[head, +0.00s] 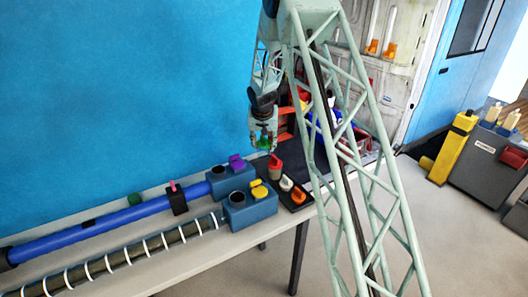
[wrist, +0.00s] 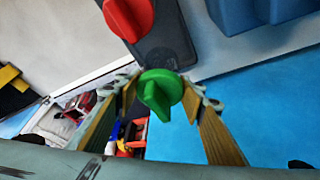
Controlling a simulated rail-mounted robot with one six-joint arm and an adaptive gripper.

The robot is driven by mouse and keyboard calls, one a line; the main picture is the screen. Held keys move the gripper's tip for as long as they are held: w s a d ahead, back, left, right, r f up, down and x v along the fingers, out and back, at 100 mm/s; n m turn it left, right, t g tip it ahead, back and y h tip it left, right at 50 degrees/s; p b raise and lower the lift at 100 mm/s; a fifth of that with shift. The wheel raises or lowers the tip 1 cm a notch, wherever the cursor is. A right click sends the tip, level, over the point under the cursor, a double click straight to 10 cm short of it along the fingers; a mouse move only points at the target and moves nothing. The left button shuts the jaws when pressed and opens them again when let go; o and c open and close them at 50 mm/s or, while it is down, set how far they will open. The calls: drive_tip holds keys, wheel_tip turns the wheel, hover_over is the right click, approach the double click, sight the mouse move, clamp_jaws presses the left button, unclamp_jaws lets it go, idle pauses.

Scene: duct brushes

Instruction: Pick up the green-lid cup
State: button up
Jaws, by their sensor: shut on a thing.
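The green-lid cup (wrist: 160,92) sits between the two fingers of my gripper (wrist: 160,98) in the wrist view. Its green lid with a raised grip faces the camera, and its body is hidden behind the lid. In the head view my gripper (head: 263,139) hangs over the far end of the table, with the green lid (head: 264,144) small between its fingers. My gripper is shut on the cup. I cannot tell clearly how high the cup is above the dark tray (wrist: 172,47).
A red-lid cup (head: 275,165), a white one (head: 286,183) and an orange one (head: 298,196) stand in a row close by. Blue boxes (head: 250,212) and long ducts (head: 130,213) lie to the left. A blue wall (head: 120,90) stands behind the table.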

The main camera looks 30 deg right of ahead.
wheel_tip(320, 180, up, 23)
drive_tip(key=p, duration=0.1)
drive_tip(key=shift+f, duration=0.15)
idle(0.4)
idle(0.5)
drive_tip(key=s+a+f+n+b, duration=0.1)
drive_tip(key=s+a+f, duration=0.2)
drive_tip(key=a, duration=0.6)
drive_tip(key=s+a+f+b, duration=0.1)
drive_tip(key=s+a+f, duration=0.1)
drive_tip(key=s+a, duration=0.4)
drive_tip(key=s+a+f+n+b, duration=0.1)
drive_tip(key=s+a+f+b, duration=0.1)
drive_tip(key=a, duration=0.9)
drive_tip(key=shift+s+a+f+n+t+y, duration=0.35)
drive_tip(key=shift+s+f, duration=0.5)
drive_tip(key=shift+s, duration=0.35)
drive_tip(key=shift+a, duration=0.15)
